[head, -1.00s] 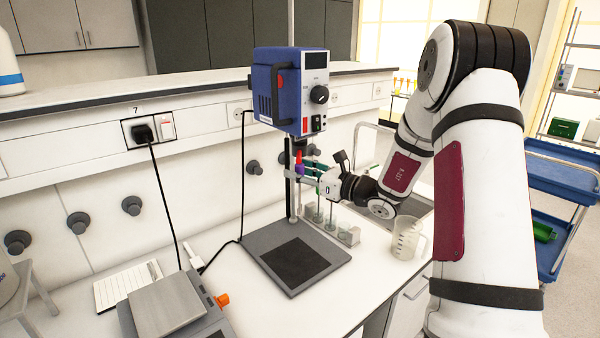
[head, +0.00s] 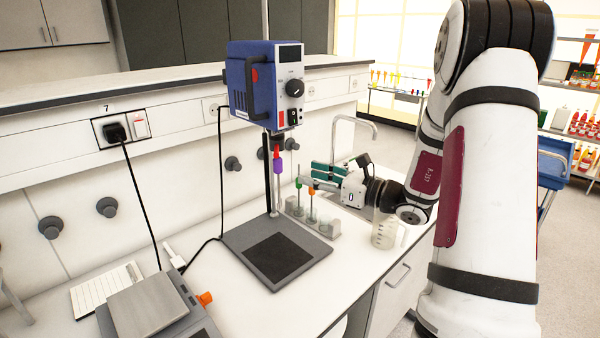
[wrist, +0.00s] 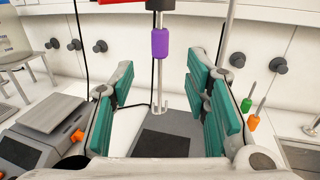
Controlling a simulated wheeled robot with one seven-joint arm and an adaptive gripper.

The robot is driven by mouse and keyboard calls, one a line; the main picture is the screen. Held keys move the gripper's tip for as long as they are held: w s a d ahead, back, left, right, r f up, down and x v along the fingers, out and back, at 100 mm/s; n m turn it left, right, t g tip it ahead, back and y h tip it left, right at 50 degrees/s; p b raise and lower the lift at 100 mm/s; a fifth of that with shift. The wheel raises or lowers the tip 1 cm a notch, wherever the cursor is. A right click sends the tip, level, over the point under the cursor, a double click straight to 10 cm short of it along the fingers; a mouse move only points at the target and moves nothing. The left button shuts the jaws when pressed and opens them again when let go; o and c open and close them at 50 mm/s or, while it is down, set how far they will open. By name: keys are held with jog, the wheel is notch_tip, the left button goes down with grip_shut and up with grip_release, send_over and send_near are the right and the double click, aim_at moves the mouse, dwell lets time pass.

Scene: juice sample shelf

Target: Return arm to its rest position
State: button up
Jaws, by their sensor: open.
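My gripper (head: 318,180) is open and empty, to the right of the stirrer's shaft in the head view. In the wrist view its teal finger pads stand wide apart (wrist: 155,105). The purple sleeve (head: 277,166) hangs under the blue overhead stirrer (head: 263,85), with a red part above it. In the wrist view the purple sleeve (wrist: 160,43) shows ahead, between the finger lines, with a thin rod and hooked end below it. The fingers do not touch it. My arm runs down the right side of the head view.
A rack with coloured-handled tools (head: 312,222) and a clear beaker (head: 384,231) stand below and beside my gripper. The stirrer's base plate (head: 310,252) lies on the bench. A balance (head: 148,308) is at front left. A blue cart (head: 553,155) stands at right.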

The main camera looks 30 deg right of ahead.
jog(key=shift+s+d, duration=0.2)
jog(key=shift+s, duration=0.25)
jog(key=s+a+r+n+g+y, duration=0.1)
jog(key=s+a+n+g, duration=0.35)
jog(key=a, duration=0.35)
jog(key=s+a+r+n+g+y, duration=0.1)
jog(key=s+a+n+g, duration=0.25)
jog(key=a+n, duration=0.35)
jog(key=s+a+r+n+g, duration=0.1)
jog(key=s+a+n+g, duration=0.25)
jog(key=a, duration=0.45)
jog(key=s+a+n+g+h+b, duration=0.1)
jog(key=s+a+n+g+h, duration=0.1)
jog(key=s+n+h, duration=0.35)
jog(key=s+d+r+n+t+h, duration=0.2)
jog(key=s+d+n+t+h, duration=0.1)
jog(key=s+n, duration=0.4)
jog(key=d+n+h, duration=0.1)
jog(key=n, duration=0.2)
jog(key=shift+d+r, duration=0.2)
jog(key=shift+r, duration=0.2)
